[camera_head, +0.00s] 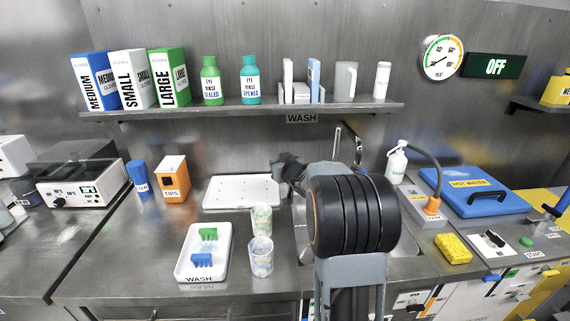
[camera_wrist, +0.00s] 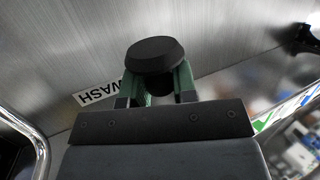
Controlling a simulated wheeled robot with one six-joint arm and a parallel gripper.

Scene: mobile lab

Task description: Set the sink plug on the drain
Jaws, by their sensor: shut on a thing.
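The sink plug (camera_wrist: 155,55) is a black disc with a wider, bevelled top, seen in the wrist view. My gripper (camera_wrist: 157,82) is shut on it, with a green finger on each side. In the head view my gripper (camera_head: 283,163) is near the left back edge of the sink, below the shelf, and the plug is too dark and small to make out clearly. The steel sink (camera_head: 407,268) is mostly covered by my own arm. The drain is hidden in both views.
A curved tap (camera_head: 349,135) rises behind the sink. A white drying board (camera_head: 240,192) and a white wash tray (camera_head: 188,265) lie to the left, with two cups (camera_head: 261,220) (camera_head: 260,262) by the sink's left edge. A soap bottle (camera_head: 396,163) and yellow sponge (camera_head: 453,248) are to the right.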

